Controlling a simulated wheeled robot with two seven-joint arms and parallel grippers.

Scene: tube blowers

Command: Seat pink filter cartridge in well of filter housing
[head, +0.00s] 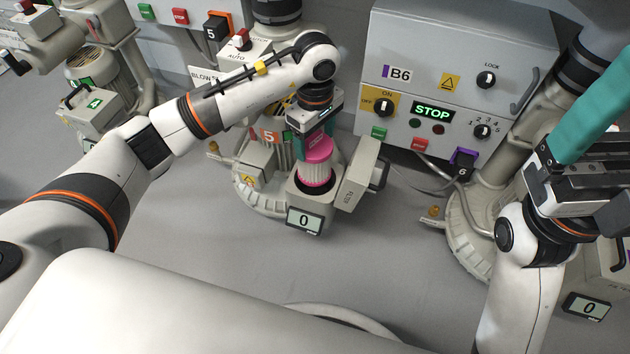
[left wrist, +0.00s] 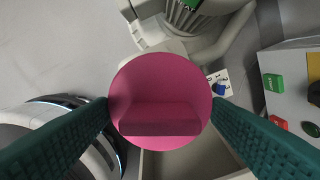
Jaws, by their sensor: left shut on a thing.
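The pink filter cartridge (head: 316,175) has a broad pink cap and a paler ribbed body. My left gripper (head: 314,143) is shut on its cap from above. In the left wrist view the round pink cap (left wrist: 160,85) with its raised grip bar sits between my teal fingers (left wrist: 160,112). The cartridge is upright at the opening of the grey filter housing (head: 310,197); its lower end is hidden by the housing's front wall, and I cannot tell how deep it sits. My right gripper (head: 595,110) shows only partly at the right, its teal fingers pointing up; their gap is unclear.
The housing's open lid (head: 357,180) stands at its right side, and a display (head: 304,221) reading 0 is on its front. Control box B6 (head: 455,85) shows STOP behind. A second blower (head: 475,235) stands at right. Floor in front is clear.

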